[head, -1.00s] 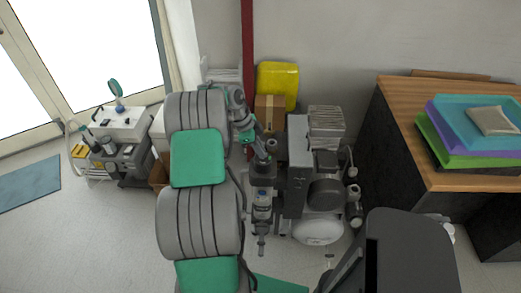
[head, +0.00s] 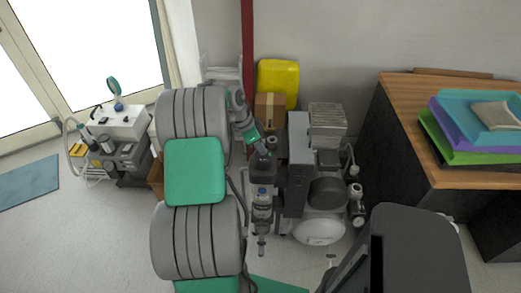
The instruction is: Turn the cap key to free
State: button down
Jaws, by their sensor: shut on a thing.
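My gripper (head: 267,155) is at the left side of the dental compressor (head: 318,190), in the middle of the head view. The compressor has a grey upright box (head: 298,165) and a white tank (head: 318,229) low down. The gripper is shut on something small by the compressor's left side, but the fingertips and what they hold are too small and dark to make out. The cap key cannot be told apart in this view, nor can the way it is turned. My grey and green arm covers part of the area to the left.
A cardboard box (head: 270,108) and a yellow container (head: 278,82) stand behind the compressor by the wall. A wooden-topped desk (head: 405,100) with coloured trays (head: 470,155) is at the right. A dental cart (head: 122,155) stands at the left. Open floor lies at lower left.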

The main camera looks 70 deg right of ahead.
jog(key=n+b, duration=0.1)
jog(key=n, duration=0.1)
jog(key=shift+s+a+f+n+t+h, duration=0.1)
jog(key=shift+n+t+h, duration=0.3)
jog(key=shift+n+b, duration=0.3)
jog(key=shift+n, duration=0.3)
dwell(0.5)
jog(key=c, duration=1.5)
grip_release()
jog(key=shift+c, duration=0.2)
jog(key=v, duration=0.8)
